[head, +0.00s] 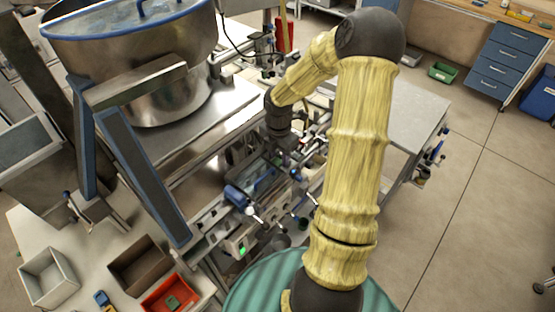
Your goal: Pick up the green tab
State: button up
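My arm rises from the bottom, bends at a dark elbow and reaches down over the machine bench. My gripper (287,143) is at the dark wrist end, small and cluttered against the machine parts; I cannot tell whether it is open or holds anything. No green tab can be named with certainty. A small dark green piece (173,302) lies in the red bin (158,297) at the lower left, well apart from my gripper. A bright green spot (242,251) shows on a pale box on the machine's near side, below and left of my gripper.
A large steel bowl (160,75) with a blue rim stands at the upper left. A brown bin (139,264) and a white bin (48,276) stand beside the red bin. A green bin (443,72) and blue drawers (506,55) are at the back right. The right floor is clear.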

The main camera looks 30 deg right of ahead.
aim_at(279, 160)
jog(key=shift+w+f, duration=0.1)
jog(key=shift+f, duration=0.3)
jog(key=shift+a, duration=0.1)
jog(key=shift+s, duration=0.25)
jog(key=c, duration=0.8)
jog(key=shift+w+r, duration=0.1)
jog(key=shift+r, duration=0.05)
notch_tip(279, 160, up, 10)
jog(key=b, duration=0.1)
jog(key=shift+b, duration=0.35)
